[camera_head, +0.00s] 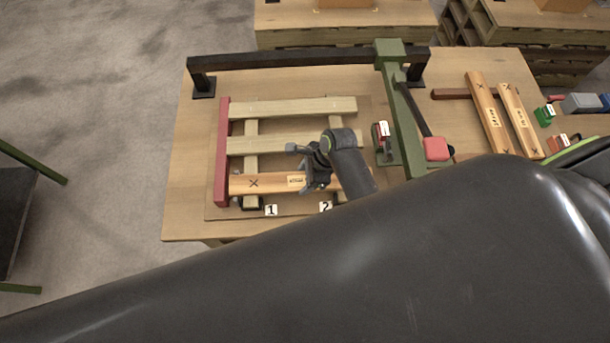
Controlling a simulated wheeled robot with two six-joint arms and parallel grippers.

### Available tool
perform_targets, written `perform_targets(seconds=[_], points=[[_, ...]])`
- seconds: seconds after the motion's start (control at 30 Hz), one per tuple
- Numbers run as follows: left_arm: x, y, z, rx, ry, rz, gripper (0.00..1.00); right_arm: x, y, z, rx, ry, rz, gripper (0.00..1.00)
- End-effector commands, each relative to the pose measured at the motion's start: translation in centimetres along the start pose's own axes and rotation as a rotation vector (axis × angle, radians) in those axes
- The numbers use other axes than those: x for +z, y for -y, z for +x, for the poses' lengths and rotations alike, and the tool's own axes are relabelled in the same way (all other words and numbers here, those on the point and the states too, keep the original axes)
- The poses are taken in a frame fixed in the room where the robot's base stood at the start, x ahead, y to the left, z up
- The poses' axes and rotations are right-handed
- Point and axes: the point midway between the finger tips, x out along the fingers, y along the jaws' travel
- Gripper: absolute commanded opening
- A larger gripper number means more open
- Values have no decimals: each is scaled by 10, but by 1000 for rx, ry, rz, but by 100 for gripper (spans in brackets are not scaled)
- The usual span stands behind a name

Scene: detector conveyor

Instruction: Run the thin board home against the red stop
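The red stop (222,150) is an upright bar along the left side of the work frame. An orange-brown board (268,183) with an X and a small label lies across the front of the frame. I take it for the thin board. Its left end is at or very close to the stop; I cannot tell whether they touch. My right gripper (308,170) is over the board's right part, beside the label. Its fingers are dark and partly hidden, so I cannot tell whether they are open or touching the board. My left gripper is not in view.
Two pale slats (292,107) lie across the frame behind. A green post (400,115) with a red-ended lever (436,149) stands right of it, joined to a dark rail (300,59). Two more marked boards (487,112) lie further right. My dark arm covers the foreground.

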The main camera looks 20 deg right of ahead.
Motion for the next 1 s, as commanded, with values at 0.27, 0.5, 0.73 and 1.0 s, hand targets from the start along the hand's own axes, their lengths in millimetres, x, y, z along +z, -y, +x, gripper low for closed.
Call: perform_targets(seconds=[0.27, 0.5, 0.73, 1.0], points=[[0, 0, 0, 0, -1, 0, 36, 0, 0, 0, 0, 0, 0, 27], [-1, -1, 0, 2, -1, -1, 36, 4, 2, 2, 2, 1, -2, 27], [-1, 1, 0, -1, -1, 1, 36, 6, 3, 3, 3, 3, -3, 27], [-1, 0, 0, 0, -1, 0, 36, 6, 3, 3, 3, 3, -3, 79]])
